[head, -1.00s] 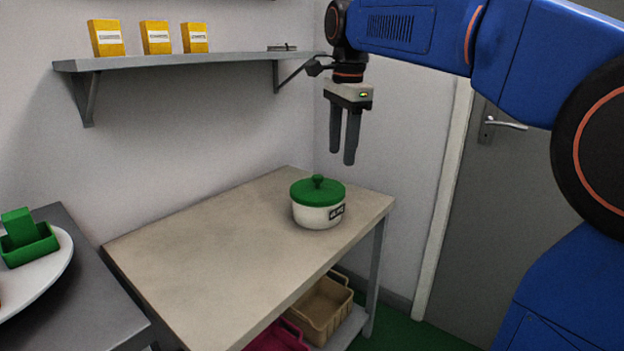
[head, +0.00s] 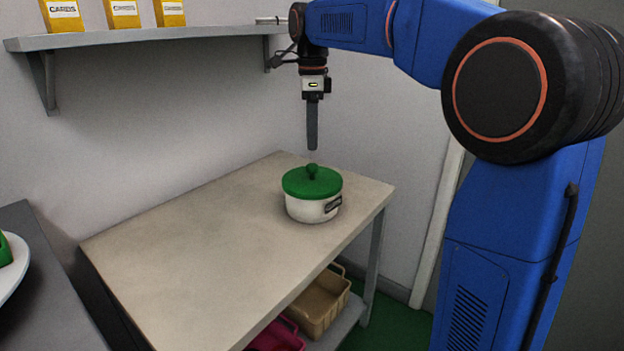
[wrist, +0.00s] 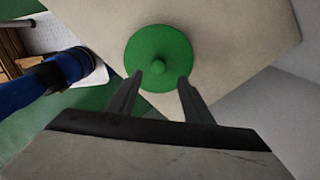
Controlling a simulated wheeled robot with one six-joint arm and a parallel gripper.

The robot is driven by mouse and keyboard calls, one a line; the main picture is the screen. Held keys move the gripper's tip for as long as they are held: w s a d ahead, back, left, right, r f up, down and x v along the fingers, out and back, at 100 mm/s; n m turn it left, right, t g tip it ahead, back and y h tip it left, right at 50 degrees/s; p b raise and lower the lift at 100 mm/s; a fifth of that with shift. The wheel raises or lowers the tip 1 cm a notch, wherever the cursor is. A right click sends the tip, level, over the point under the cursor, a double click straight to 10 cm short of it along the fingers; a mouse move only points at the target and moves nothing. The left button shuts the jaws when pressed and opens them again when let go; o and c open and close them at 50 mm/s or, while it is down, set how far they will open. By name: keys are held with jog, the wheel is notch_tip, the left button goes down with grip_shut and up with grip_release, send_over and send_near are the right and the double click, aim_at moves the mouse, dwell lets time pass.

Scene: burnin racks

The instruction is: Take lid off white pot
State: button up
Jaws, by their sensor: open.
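In the wrist view my gripper (wrist: 161,76) is open and empty. Its two fingers reach over the near part of the lid (wrist: 150,42), one to each side of the knob (wrist: 157,70). The pot's body is hidden there.
The beige table (head: 200,240) is clear left of the pot. A shelf (head: 150,36) with several yellow card boxes (head: 122,14) is on the wall. A tan crate (head: 320,305) and a pink crate (head: 278,336) sit below. A grey counter (head: 45,310) is at left.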

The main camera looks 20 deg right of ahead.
aim_at(312, 165)
jog(key=shift+s+f, duration=0.2)
jog(key=shift+f, duration=4.5)
jog(key=c, duration=1.1)
